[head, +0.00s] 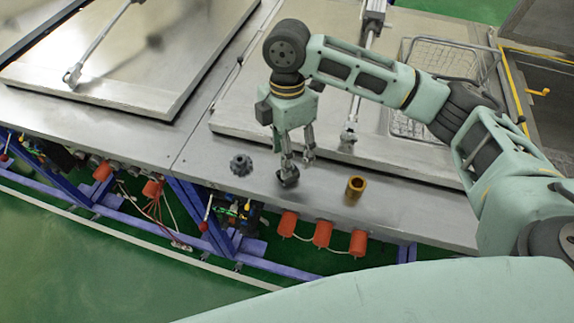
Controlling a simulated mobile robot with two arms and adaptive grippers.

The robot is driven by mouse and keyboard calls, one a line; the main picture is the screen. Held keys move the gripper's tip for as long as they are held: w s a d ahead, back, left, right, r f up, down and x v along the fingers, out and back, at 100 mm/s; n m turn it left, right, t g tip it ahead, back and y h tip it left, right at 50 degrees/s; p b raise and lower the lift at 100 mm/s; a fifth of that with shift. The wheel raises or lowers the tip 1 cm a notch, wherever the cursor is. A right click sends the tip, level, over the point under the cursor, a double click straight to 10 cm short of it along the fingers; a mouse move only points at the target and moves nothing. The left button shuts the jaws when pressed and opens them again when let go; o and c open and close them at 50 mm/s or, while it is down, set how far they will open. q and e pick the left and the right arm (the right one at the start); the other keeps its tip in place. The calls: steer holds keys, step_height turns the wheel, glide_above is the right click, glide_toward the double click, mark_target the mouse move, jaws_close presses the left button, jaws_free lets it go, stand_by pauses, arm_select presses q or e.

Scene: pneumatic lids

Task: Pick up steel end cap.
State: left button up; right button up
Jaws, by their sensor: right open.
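A small dark grey round piece (289,180), which looks like the steel end cap, sits on the steel bench top near its front edge. My right gripper (298,165) points down just above it, with its fingers apart. The left finger overlaps the piece in the picture, so I cannot tell whether they touch. Part of the piece is hidden by that finger. My left gripper is not in view.
A dark toothed gear (241,165) stands on the bench to the left, and a brass bushing (355,189) to the right. A wire basket (437,62) lies behind my right arm. Large hinged lids (130,60) with pneumatic struts cover the bench behind.

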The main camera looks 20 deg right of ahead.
steer(key=f+p, duration=0.2)
steer(key=f, duration=0.1)
steer(key=shift+s+d+f, duration=0.15)
steer(key=shift+s, duration=0.2)
step_height(320, 180, down, 2)
steer(key=shift+f, duration=0.15)
steer(key=c, duration=0.9)
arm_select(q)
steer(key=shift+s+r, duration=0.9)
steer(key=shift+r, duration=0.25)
arm_select(e)
jaws_close()
